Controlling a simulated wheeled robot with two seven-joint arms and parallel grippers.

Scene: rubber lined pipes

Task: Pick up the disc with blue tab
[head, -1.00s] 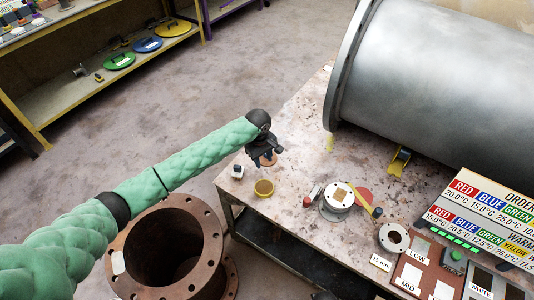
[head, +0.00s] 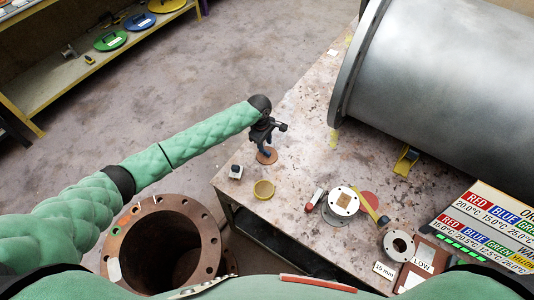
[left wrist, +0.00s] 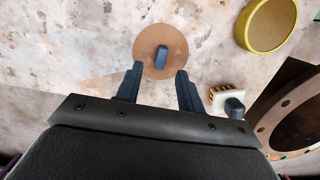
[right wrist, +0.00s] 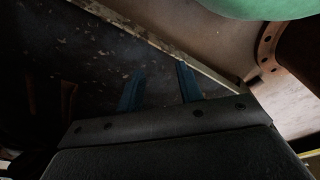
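The disc (head: 267,157) is thin, round and brown, and lies flat on the stained worktable near its left edge. In the left wrist view the disc (left wrist: 174,42) has an upright dark blue tab (left wrist: 162,57) at its middle. My left gripper (head: 267,148) is over the disc, fingers pointing down. In the left wrist view my left gripper (left wrist: 159,76) is open and empty, with the tab lined up between its fingers, just beyond the tips. My right gripper (right wrist: 160,76) is open and empty in a dark area beneath a table edge.
A yellow-rimmed round piece (head: 263,189) and a small white block with a dark knob (head: 236,171) stand near the disc. A large rusty flanged pipe (head: 165,245) is below left. A big grey pipe (head: 440,80) fills the table's right side. White flange (head: 343,201) sits mid-table.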

